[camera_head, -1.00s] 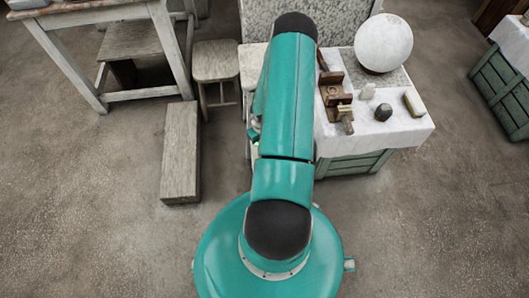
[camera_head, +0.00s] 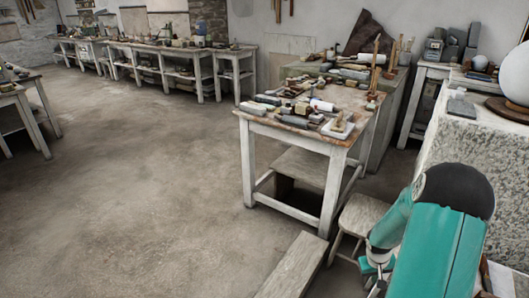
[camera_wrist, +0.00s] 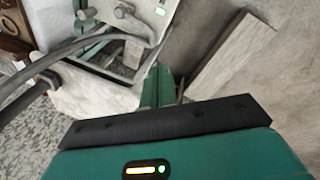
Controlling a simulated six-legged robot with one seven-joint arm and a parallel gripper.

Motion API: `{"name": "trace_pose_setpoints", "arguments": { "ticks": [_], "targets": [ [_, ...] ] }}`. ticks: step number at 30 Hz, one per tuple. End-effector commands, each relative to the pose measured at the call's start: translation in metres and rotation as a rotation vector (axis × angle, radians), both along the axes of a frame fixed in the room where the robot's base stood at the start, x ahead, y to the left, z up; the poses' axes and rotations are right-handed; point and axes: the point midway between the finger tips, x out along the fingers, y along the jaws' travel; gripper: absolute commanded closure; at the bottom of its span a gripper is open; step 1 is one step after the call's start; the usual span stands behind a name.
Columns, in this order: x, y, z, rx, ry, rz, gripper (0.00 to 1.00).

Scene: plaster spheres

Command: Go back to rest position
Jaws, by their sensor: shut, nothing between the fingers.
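My teal and black arm (camera_head: 440,235) stands folded at the lower right in the head view. My gripper (camera_wrist: 158,88) shows in the wrist view as narrow green fingers beyond the black edge of its teal housing. The fingers are together with nothing between them. In the head view only a small part of the arm's end shows beside the upper link, low in the picture, and the fingertips are hard to make out there. No object is held.
A wooden stool (camera_head: 362,222) and a long plank block (camera_head: 294,265) stand close left of my arm. A cluttered worktable (camera_head: 258,126) is behind them. A stone block (camera_head: 475,165) bearing a white sphere (camera_head: 516,75) is at right. Open floor (camera_head: 130,190) lies left.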

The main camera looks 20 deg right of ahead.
Motion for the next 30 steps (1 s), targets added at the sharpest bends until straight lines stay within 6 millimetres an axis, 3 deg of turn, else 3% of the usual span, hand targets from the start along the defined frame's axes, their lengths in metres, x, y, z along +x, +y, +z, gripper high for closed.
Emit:
{"name": "trace_pose_setpoints", "arguments": {
  "ticks": [1, 6, 14, 21, 30],
  "targets": [
    [0.009, 0.009, 0.026, -0.024, -0.01, 0.012, 1.0],
    [0.025, 0.043, 0.099, -0.074, -0.044, 0.034, 1.0],
    [0.029, 0.112, 0.198, -0.11, -0.12, 0.066, 1.0],
    [0.01, 0.183, 0.27, -0.098, -0.21, 0.104, 1.0],
    [-0.04, 0.269, 0.333, -0.015, -0.338, 0.174, 1.0]
  ]
}}
